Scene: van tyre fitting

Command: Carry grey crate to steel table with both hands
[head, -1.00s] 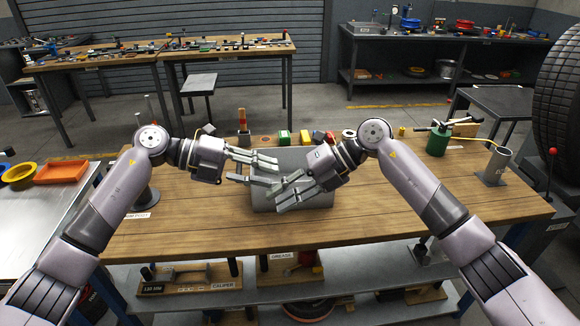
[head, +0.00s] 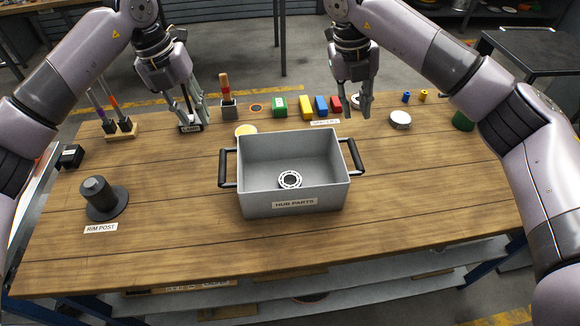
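The grey crate (head: 292,205), labelled "HUB PARTS", stands upright on the wooden bench (head: 400,215). It has a black handle at each side, and a round bearing (head: 290,180) lies inside it. My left gripper (head: 196,118) points down behind and left of the crate, above the far part of the bench, with its fingers apart and empty. My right gripper (head: 360,108) points down behind and right of the crate, clear of its right handle; its fingers look apart. Neither gripper touches the crate.
A black rim post (head: 100,198) stands at the bench's left. A yellow disc (head: 245,130) lies close behind the crate. The bench's front is clear.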

